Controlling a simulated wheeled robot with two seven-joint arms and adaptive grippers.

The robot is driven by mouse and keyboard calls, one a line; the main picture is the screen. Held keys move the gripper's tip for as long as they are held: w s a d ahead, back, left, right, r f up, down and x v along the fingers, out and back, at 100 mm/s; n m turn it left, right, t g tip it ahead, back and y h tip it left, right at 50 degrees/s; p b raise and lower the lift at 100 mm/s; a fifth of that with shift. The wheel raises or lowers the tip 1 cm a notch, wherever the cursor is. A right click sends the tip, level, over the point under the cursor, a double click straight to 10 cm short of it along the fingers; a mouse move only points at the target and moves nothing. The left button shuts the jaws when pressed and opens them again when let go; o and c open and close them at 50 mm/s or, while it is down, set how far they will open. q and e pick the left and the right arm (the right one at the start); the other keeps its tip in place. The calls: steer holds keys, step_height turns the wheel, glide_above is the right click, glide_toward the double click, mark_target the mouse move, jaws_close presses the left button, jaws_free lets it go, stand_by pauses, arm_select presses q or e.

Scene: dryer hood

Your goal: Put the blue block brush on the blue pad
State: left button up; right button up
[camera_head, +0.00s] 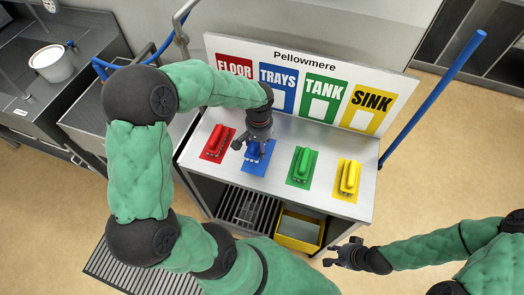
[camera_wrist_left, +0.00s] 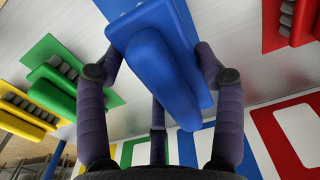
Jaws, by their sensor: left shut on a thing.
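The blue block brush (camera_wrist_left: 160,75) is between the fingers of my left gripper (camera_wrist_left: 155,72), which is shut on it. In the head view the gripper (camera_head: 255,143) points down over the blue pad (camera_head: 257,168) and hides much of the brush. The pad lies on the metal counter below the TRAYS sign, between the red and green pads. The brush is over the pad; I cannot tell whether it touches it. My right gripper (camera_head: 343,255) is empty, its fingers apart, in front of the counter at the lower right.
A red brush (camera_head: 217,140) on its red pad is left of the blue pad. A green brush (camera_head: 302,162) and a yellow brush (camera_head: 349,176) are on their pads to the right. A sign board (camera_head: 310,85) stands behind. A yellow bin (camera_head: 299,231) sits below the counter.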

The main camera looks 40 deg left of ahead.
arm_select(q)
steer(key=shift+d+f, duration=0.15)
steer(key=shift+f, duration=0.1)
steer(key=shift+w+d+f+b, duration=0.15)
steer(key=shift+f+b, duration=0.1)
steer(key=shift+f, duration=0.65)
steer(key=shift+w+d+f+b, duration=0.1)
steer(key=shift+f+b, duration=0.1)
steer(key=shift+f, duration=0.7)
steer(key=shift+f, duration=0.15)
steer(key=o, duration=1.1)
